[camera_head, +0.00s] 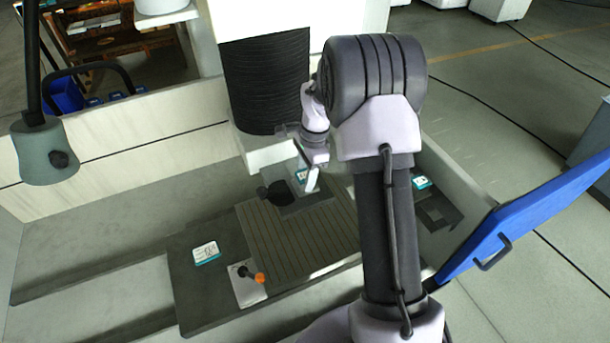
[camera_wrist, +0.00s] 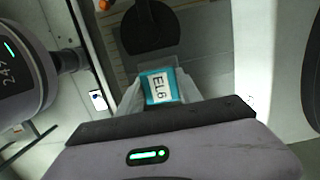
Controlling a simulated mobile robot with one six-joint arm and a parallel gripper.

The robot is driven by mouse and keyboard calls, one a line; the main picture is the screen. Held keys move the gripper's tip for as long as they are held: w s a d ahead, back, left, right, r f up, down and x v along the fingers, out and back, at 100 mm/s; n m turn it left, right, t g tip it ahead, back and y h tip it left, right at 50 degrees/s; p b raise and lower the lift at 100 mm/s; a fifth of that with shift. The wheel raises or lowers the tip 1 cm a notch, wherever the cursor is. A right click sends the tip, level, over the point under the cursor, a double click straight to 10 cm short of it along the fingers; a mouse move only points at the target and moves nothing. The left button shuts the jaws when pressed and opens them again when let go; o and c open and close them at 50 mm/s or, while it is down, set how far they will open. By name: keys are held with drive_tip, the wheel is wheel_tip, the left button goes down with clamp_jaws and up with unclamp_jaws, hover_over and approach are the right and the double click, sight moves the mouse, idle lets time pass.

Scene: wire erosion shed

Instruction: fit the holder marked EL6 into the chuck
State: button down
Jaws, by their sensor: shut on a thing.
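The holder marked EL6 (camera_wrist: 158,87) shows its teal and white label between the fingers of my gripper (camera_wrist: 160,98) in the wrist view. My gripper is shut on it. In the head view my gripper (camera_head: 309,184) is low in front of the machine's white head, above a dark plate (camera_head: 318,200). The holder's label (camera_head: 301,174) shows small there. A black round part (camera_head: 276,193) lies just left of it, and a black rounded part (camera_wrist: 150,28) shows ahead in the wrist view. I cannot tell which part is the chuck.
A ribbed plate (camera_head: 285,243) lies in the machine basin. Black bellows (camera_head: 266,80) stand behind. A blue door (camera_head: 530,218) stands open at right.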

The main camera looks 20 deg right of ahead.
drive_tip(key=shift+f, duration=0.3)
drive_tip(key=c, duration=0.7)
unclamp_jaws()
drive_tip(key=shift+r, duration=0.1)
drive_tip(key=d+r, duration=0.1)
drive_tip(key=r, duration=0.4)
drive_tip(key=r+p, duration=0.1)
drive_tip(key=r, duration=0.5)
drive_tip(key=d+r+p, duration=0.1)
drive_tip(key=r, duration=0.5)
drive_tip(key=shift+d, duration=0.3)
